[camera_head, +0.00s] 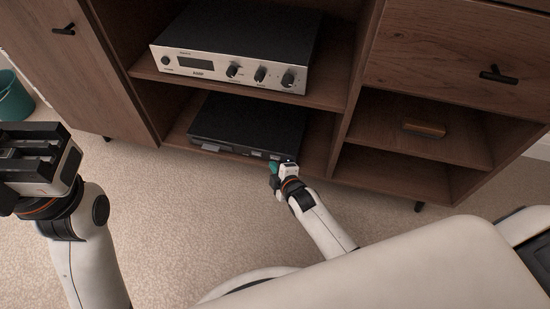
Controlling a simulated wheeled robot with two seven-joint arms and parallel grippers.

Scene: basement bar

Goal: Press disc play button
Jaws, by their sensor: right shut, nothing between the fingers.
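The disc player (245,124) is a flat black box on the lower middle shelf of the wooden cabinet. Its front face has a disc slot area and small buttons (262,154) toward the right end. My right gripper (274,168) is shut and empty, close to the right end of the player's front. I cannot tell whether it touches a button; the gripper hides part of that corner. My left gripper (32,142) is at the left edge, away from the player, and its fingertips are not clear enough to tell open from shut.
A silver amplifier (215,68) with knobs stands on the shelf above. The wooden cabinet (345,130) has a drawer with a black handle (496,75) at right and a small brown box (424,129) below it. A teal bin (12,98) stands at far left. The carpet in front is clear.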

